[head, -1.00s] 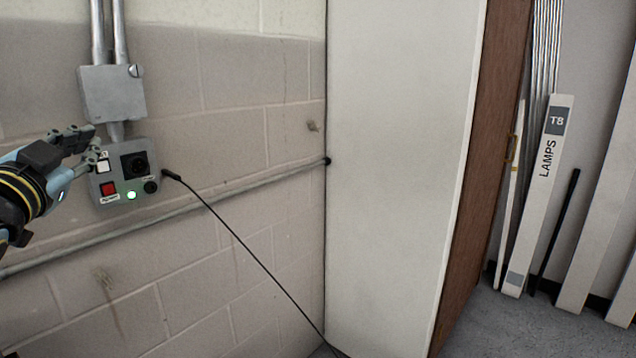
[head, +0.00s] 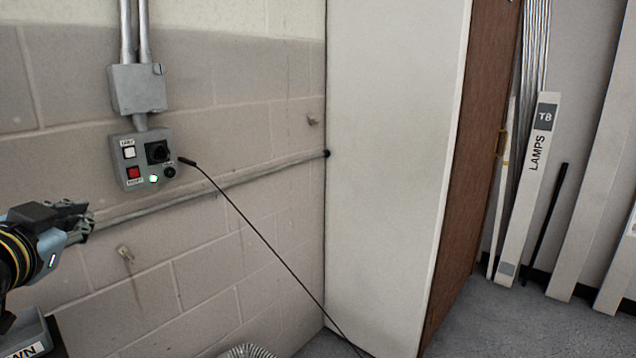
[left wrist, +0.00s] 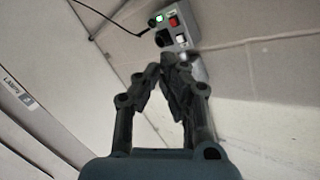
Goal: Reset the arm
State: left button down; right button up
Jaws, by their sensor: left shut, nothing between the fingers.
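My left gripper (head: 78,218) is at the lower left in the head view, below and left of the control box and apart from it. Its fingers are shut with nothing between them; they also show closed in the left wrist view (left wrist: 168,62). The grey control box (head: 143,162) on the block wall has a white button (head: 129,152), a red button (head: 134,173), a lit green lamp (head: 153,179) and a black round socket or knob (head: 157,151). The box also shows at the top of the left wrist view (left wrist: 181,38). My right gripper is out of view.
A black cable (head: 235,208) runs from beside the box down to the floor. A pipe (head: 250,178) runs along the wall. A white cabinet (head: 390,150) stands in the middle, with a lamp box (head: 528,190) and long strips at the right. A ribbed hose (head: 247,351) shows at the bottom.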

pick_arm(q)
jog(key=s+d+f+n+g+h, duration=0.15)
jog(key=s+f+g, duration=0.3)
jog(key=s, duration=0.45)
jog(key=s+d+f+g, duration=0.35)
jog(key=s+f, duration=0.25)
jog(key=s, duration=0.4)
jog(key=s+d+f+n+g+h, duration=0.1)
jog(key=s+d+f+g, duration=0.1)
jog(key=s+f+g, duration=0.5)
jog(key=s+a+f+t+b, duration=0.1)
jog(key=s+f+b, duration=0.2)
jog(key=f, duration=1.4)
jog(key=s+a+f+b, duration=0.2)
jog(key=f+b, duration=0.1)
jog(key=f, duration=1.3)
pick_arm(e)
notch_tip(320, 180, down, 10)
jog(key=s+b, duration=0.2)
jog(key=b, duration=0.2)
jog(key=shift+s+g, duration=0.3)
pick_arm(q)
jog(key=s+f, duration=1.7)
jog(key=f, duration=0.1)
jog(key=shift+s+a+n+g, duration=0.25)
jog(key=shift+a+n+g, duration=0.05)
jog(key=shift+n+g, duration=0.15)
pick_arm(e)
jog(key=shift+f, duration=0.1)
